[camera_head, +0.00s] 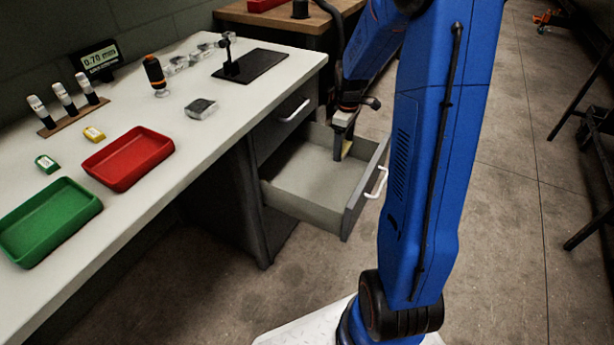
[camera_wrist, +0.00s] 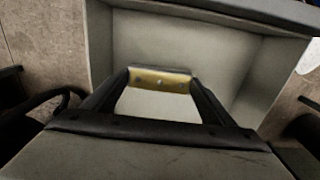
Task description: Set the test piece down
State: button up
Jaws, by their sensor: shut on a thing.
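The test piece (camera_wrist: 160,80) is a small yellowish strip with dark dots and a pale edge in the wrist view. My gripper (camera_wrist: 161,86) is shut on it, with one dark finger at each end. In the head view, my gripper (camera_head: 343,124) points down over the far right part of the open drawer (camera_head: 312,182). The drawer's grey floor (camera_wrist: 175,45) lies behind the piece in the wrist view and looks empty. I cannot tell whether the piece touches the floor.

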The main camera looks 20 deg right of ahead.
aim_at(340, 176)
notch_tip(340, 176, down, 11)
jog(key=shift+f, duration=0.2)
dwell(0.5)
jog(key=o, duration=1.1)
jog(key=shift+f, duration=0.1)
jog(key=shift+c, duration=0.2)
